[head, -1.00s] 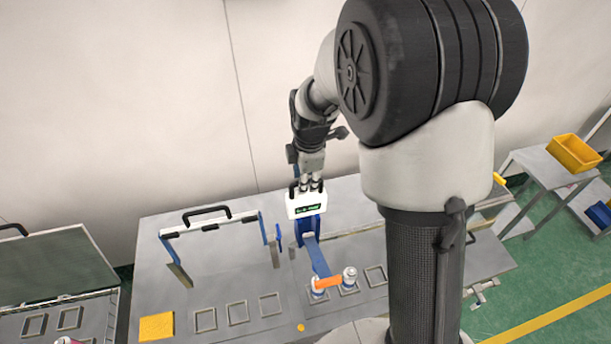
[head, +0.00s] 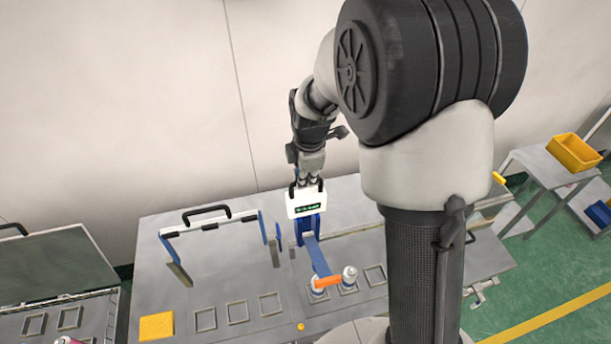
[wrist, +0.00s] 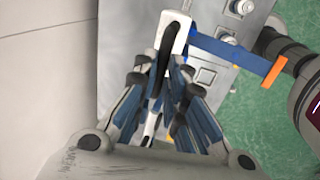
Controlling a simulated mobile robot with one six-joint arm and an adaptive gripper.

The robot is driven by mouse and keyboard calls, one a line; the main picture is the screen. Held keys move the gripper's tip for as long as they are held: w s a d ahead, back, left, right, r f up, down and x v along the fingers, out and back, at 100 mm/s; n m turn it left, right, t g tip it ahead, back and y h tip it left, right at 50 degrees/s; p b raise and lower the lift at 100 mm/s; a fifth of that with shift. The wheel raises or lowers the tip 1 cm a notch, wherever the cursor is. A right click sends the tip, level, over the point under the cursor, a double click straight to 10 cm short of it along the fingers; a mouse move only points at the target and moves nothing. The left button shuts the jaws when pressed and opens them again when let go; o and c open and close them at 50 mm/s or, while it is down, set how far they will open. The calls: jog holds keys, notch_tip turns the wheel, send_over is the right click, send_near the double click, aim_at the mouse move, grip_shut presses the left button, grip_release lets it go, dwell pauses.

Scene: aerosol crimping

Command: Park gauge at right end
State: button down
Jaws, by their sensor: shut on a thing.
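The gauge (head: 293,209) is a white box with a black handle and a small dark display with green characters. It sits at the top of a blue upright (head: 300,230) near the middle of the table's back. A blue arm (head: 318,259) runs forward from it to an orange tip (head: 328,281) beside two small cans. My gripper (head: 309,181) is shut on the gauge's handle from above. In the wrist view the fingers close around the dark handle, with the gauge's white body (wrist: 179,22) beyond; the exact finger contact is partly hidden.
A can (head: 349,275) stands right of the orange tip. My arm hides much of the table's right part.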

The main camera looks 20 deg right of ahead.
jog(key=shift+d, duration=0.15)
jog(key=d+b, duration=0.3)
jog(key=d, duration=2.8)
jog(key=shift+d, duration=0.2)
jog(key=c, duration=1.8)
grip_release()
jog(key=shift+d, duration=0.25)
jog(key=shift+o, duration=0.7)
jog(key=shift+a, duration=0.2)
jog(key=shift+r, duration=0.1)
notch_tip(320, 180, up, 12)
jog(key=s, duration=0.2)
jog(key=shift+s+f, duration=0.2)
